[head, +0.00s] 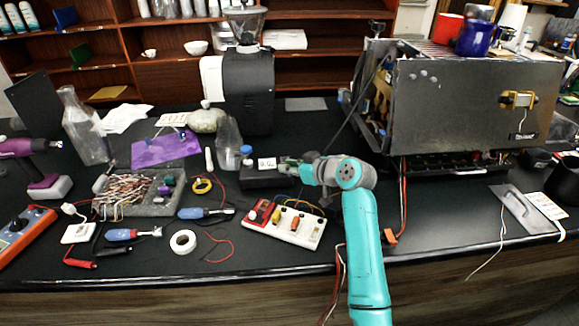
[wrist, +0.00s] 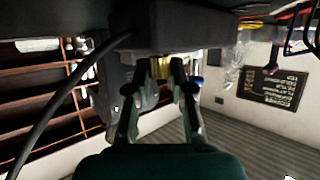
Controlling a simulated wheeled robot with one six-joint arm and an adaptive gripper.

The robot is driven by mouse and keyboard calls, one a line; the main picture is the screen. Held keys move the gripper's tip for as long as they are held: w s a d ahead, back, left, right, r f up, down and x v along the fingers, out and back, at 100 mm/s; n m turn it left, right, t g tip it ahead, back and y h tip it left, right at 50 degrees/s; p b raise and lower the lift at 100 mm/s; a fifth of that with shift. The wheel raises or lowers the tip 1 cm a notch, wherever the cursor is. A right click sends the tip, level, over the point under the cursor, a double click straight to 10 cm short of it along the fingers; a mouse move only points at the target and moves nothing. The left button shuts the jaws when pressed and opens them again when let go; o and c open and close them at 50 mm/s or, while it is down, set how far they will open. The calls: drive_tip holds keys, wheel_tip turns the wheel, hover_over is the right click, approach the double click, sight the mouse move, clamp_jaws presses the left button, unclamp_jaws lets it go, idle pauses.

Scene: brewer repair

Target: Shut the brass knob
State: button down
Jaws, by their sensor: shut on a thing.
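The brass knob (wrist: 161,68) shows in the wrist view as a short yellow-gold piece at the face of a dark box (wrist: 185,30). My gripper (wrist: 164,70) has its two fingers on either side of the knob and is shut on it. In the head view my gripper (head: 289,166) reaches in from the right at the right end of a low black box (head: 258,180). The knob cannot be made out there. The fingers partly cover the knob in the wrist view, so its turn angle cannot be told.
A white-and-red board (head: 285,223) lies just in front of the black box. A clear bottle (head: 229,145) stands behind it. A large steel machine (head: 470,105) stands to the right. Screwdrivers, tape and wires crowd the left; the front right counter is mostly clear.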

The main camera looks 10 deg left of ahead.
drive_tip(key=shift+m+t, duration=0.4)
drive_tip(key=shift+t, duration=0.1)
drive_tip(key=c, duration=1.3)
unclamp_jaws()
drive_tip(key=shift+s+d, duration=0.1)
drive_tip(key=v, duration=1.1)
drive_tip(key=shift+s+d+r, duration=0.2)
drive_tip(key=shift+r, duration=0.15)
